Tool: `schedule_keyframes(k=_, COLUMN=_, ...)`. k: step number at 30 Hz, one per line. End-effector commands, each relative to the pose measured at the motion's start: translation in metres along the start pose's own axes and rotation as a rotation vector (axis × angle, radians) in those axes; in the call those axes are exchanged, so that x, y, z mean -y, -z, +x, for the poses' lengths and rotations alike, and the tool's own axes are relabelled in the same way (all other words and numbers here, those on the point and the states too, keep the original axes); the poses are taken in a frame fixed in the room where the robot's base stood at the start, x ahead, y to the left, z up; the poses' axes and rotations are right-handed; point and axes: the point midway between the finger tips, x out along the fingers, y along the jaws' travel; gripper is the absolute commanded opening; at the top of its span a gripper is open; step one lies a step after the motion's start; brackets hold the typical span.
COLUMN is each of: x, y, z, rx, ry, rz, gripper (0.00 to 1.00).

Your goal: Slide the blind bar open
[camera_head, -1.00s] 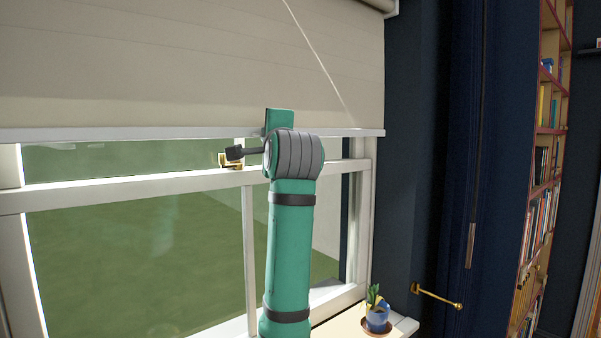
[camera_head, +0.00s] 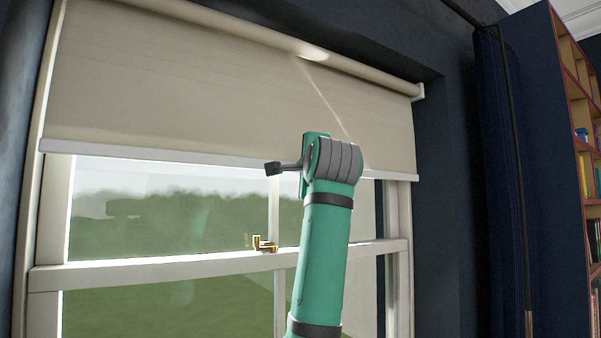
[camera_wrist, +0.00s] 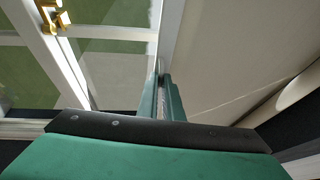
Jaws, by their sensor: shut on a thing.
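The blind bar (camera_head: 180,160) is the pale strip along the lower edge of the beige blind (camera_head: 220,90). It hangs roughly level across the upper window pane, well above the brass latch (camera_head: 264,243). My gripper (camera_wrist: 163,98) is shut on the bar in the wrist view, one finger on each side of it. In the head view my arm's end is at the bar's right half, and my wrist hides the fingers and that part of the bar. The blind fabric fills the right of the wrist view.
The roller (camera_head: 290,45) runs above the blind. The window frame (camera_head: 160,270) crosses below the bar, and the latch also shows in the wrist view (camera_wrist: 52,15). A dark curtain (camera_head: 505,180) and a bookshelf (camera_head: 580,150) stand to the right.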

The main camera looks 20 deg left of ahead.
Motion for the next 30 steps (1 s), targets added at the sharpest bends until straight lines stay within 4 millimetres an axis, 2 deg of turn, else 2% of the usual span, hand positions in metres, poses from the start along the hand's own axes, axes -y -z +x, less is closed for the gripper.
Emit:
schedule_keyframes(k=3, x=0.000, y=0.000, z=0.000, rx=0.001, ry=0.001, rz=0.000, gripper=0.00)
schedule_keyframes(k=6, x=0.000, y=0.000, z=0.000, rx=0.000, ry=0.000, rz=0.000, gripper=0.24)
schedule_keyframes(k=15, x=-0.001, y=0.000, z=0.000, rx=0.000, ry=-0.001, rz=0.000, gripper=0.24)
schedule_keyframes(k=19, x=-0.001, y=0.000, z=-0.007, rx=0.000, ry=-0.001, rz=0.000, gripper=0.24)
schedule_keyframes(k=23, x=-0.001, y=0.000, z=-0.023, rx=0.000, ry=0.001, rz=0.000, gripper=0.24)
schedule_keyframes(k=30, x=0.000, y=-0.001, z=-0.069, rx=0.001, ry=0.002, rz=0.000, gripper=0.24)
